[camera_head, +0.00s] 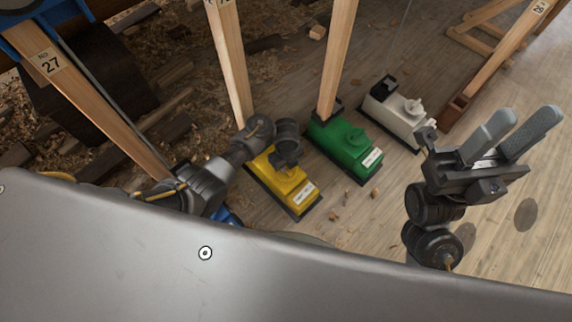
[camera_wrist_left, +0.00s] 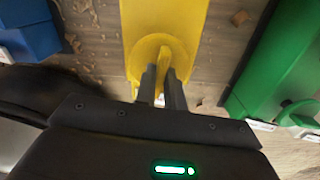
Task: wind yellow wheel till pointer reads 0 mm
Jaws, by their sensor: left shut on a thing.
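The yellow jack (camera_head: 297,194) stands on the floor left of the green one, a white label at its near end. My left gripper (camera_head: 287,160) is over it and hides its wheel in the head view. In the left wrist view, the yellow wheel (camera_wrist_left: 148,50) is a round disc with a raised grip. My left gripper (camera_wrist_left: 164,80) is shut on that grip, one finger on each side. The pointer and any millimetre scale cannot be made out. My right gripper (camera_head: 531,117) is open and empty, raised over the floor at the right.
A green jack (camera_head: 345,143) stands close right of the yellow one, under a wooden prop (camera_head: 338,50). A white jack (camera_head: 397,110) is further right. Part of a blue jack (camera_head: 228,217) shows at left. Other props rise nearby. Shavings litter the floor; bare boards lie at right.

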